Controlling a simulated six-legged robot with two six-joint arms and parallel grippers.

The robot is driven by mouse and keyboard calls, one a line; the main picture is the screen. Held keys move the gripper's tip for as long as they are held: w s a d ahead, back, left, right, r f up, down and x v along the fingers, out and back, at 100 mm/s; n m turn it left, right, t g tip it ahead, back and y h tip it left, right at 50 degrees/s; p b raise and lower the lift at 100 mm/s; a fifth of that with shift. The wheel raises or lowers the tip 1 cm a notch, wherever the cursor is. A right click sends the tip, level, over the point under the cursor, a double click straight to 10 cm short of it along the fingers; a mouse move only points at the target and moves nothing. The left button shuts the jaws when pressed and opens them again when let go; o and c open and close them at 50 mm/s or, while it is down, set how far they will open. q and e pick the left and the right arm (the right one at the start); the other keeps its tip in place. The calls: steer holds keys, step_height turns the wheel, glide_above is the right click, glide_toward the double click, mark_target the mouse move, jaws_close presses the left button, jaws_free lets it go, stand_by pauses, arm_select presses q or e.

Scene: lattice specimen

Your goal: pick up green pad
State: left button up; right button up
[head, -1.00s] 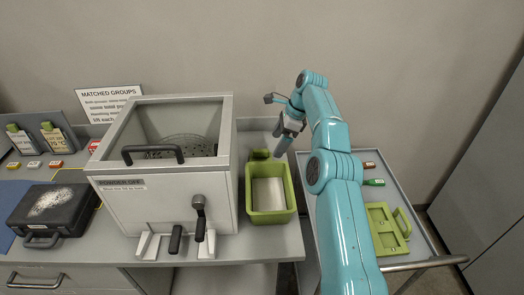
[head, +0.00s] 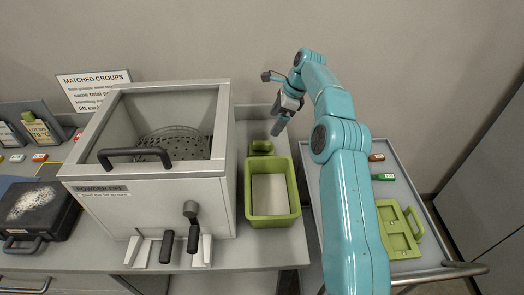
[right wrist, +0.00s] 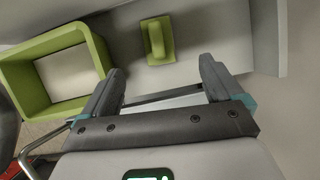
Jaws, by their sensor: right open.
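The green pad (head: 261,147), a small green block with a raised handle, sits on the grey bench top behind the green open bin (head: 249,205). In the right wrist view the pad (right wrist: 157,40) lies beyond the fingertips, near the top middle, apart from them. My right gripper (head: 278,127) is over the bench's back right part, to the right of and behind the pad in the head view. Its two fingers (right wrist: 160,80) are spread with nothing between them. The bin (right wrist: 92,45) also shows at the left of the wrist view. My left gripper is not in view.
A glass-topped powder cabinet (head: 150,205) with a black handle stands left of the bin. A grey trolley (head: 407,180) at the right holds a green tray (head: 397,230) and small coloured blocks. A wall is close behind the bench.

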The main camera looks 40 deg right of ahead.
mark_target(263, 142)
steer(key=x, duration=0.6)
steer(key=shift+a+f, duration=0.3)
steer(key=shift+f, duration=0.2)
steer(key=p+x, duration=0.1)
steer(key=x, duration=0.4)
steer(key=shift+f, duration=0.15)
steer(key=shift+s, duration=0.1)
steer(key=c, duration=1.1)
